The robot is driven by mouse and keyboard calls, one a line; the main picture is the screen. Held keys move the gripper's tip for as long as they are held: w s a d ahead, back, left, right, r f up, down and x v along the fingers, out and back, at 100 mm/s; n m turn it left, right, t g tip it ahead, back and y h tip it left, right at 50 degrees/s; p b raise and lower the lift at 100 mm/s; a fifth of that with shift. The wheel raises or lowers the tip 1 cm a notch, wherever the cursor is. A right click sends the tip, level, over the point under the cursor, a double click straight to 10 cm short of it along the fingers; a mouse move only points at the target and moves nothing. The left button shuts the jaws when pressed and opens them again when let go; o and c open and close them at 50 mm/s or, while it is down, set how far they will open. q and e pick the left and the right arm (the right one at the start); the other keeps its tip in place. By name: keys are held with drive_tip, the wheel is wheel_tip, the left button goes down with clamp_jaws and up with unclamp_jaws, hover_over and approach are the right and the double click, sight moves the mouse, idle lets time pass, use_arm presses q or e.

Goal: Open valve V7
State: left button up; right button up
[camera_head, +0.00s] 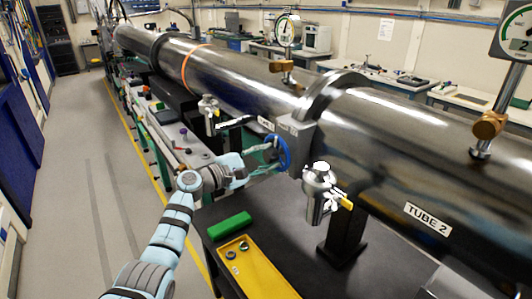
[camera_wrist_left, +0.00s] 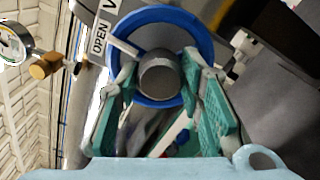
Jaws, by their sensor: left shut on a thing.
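The blue handwheel (camera_head: 285,152) sits on a grey valve block (camera_head: 299,132) at the joint between two steel tubes. In the left wrist view the blue wheel rim (camera_wrist_left: 163,14) surrounds a round grey hub (camera_wrist_left: 160,76). A label (camera_wrist_left: 98,38) reading "OPEN" and the start of a "V" is beside it. My left gripper (camera_head: 270,161) reaches the wheel from the left. Its green-padded fingers (camera_wrist_left: 160,85) lie on both sides of the hub and are shut on the handwheel. The exact contact points are partly hidden. My right gripper is in neither view.
A small steel valve with a yellow tag (camera_head: 318,190) hangs right of the wheel. The black table below holds a green block (camera_head: 229,225) and a yellow tray (camera_head: 262,274) with small rings. The large steel tube (camera_head: 410,150) fills the right. Open floor (camera_head: 85,190) lies left.

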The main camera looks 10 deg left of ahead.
use_arm(q)
drive_tip(key=shift+f+n, duration=0.25)
drive_tip(key=shift+n, duration=0.35)
drive_tip(key=shift+p, duration=0.3)
drive_tip(key=o, duration=1.2)
drive_tip(key=shift+f, duration=0.1)
drive_tip(key=shift+c, duration=0.2)
drive_tip(key=shift+s+a, duration=0.1)
drive_tip(key=shift+s, duration=0.05)
drive_tip(key=v, duration=1.1)
drive_tip(key=shift+s+a+r, duration=0.15)
drive_tip(key=shift+s+r, duration=0.05)
drive_tip(key=shift+r, duration=0.15)
